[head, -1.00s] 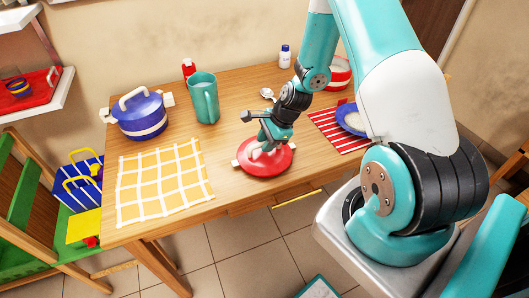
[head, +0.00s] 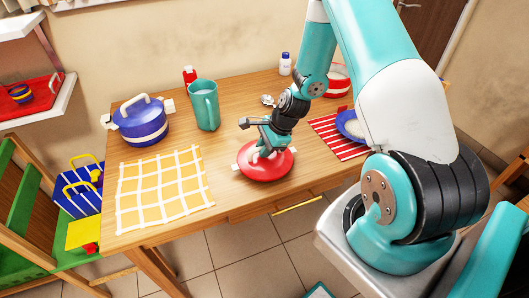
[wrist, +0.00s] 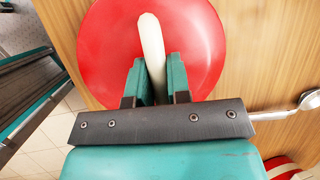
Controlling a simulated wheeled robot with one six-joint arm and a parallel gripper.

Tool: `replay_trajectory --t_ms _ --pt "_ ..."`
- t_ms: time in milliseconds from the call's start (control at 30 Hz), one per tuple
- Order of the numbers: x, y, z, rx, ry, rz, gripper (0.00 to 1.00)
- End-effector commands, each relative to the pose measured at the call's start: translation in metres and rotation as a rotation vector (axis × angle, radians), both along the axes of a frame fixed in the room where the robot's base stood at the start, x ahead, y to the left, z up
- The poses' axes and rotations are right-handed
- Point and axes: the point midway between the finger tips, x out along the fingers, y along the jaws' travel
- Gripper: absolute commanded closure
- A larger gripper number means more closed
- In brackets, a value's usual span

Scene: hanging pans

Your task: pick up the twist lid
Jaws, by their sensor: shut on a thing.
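The twist lid is a round red disc (head: 264,165) with a pale raised handle, near the front edge of the wooden table in the head view. Small white tabs show at its sides. In the wrist view the red lid (wrist: 105,50) fills the top middle, and its cream handle (wrist: 151,45) runs between my teal fingers. My gripper (head: 263,153) is over the middle of the lid, shut on the handle; it also shows in the wrist view (wrist: 154,75). I cannot tell whether the lid touches the table. My fingers hide part of the handle.
A yellow checked cloth (head: 163,188) lies left of the lid. A blue pot (head: 142,125), a teal mug (head: 204,105) and a red bottle (head: 189,76) stand behind. A striped red cloth (head: 335,135) with a blue bowl (head: 349,125) is at right. A spoon (head: 267,100) lies behind.

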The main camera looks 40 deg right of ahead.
Motion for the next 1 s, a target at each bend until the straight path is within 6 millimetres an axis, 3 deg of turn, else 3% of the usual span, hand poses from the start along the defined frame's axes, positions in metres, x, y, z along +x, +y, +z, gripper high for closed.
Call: replay_trajectory --t_ms 167,400,600,800,1000 --pt "0.001 -0.001 0.039 -0.003 -0.008 0.0 1.0" --pt "0.001 0.0 0.115 -0.004 -0.008 0.0 1.0" --pt "0.0 0.0 0.161 -0.002 -0.005 0.0 1.0" --pt "0.0 0.0 0.184 -0.001 -0.002 0.0 1.0" --pt "0.0 0.0 0.189 0.0 0.0 0.0 1.0"
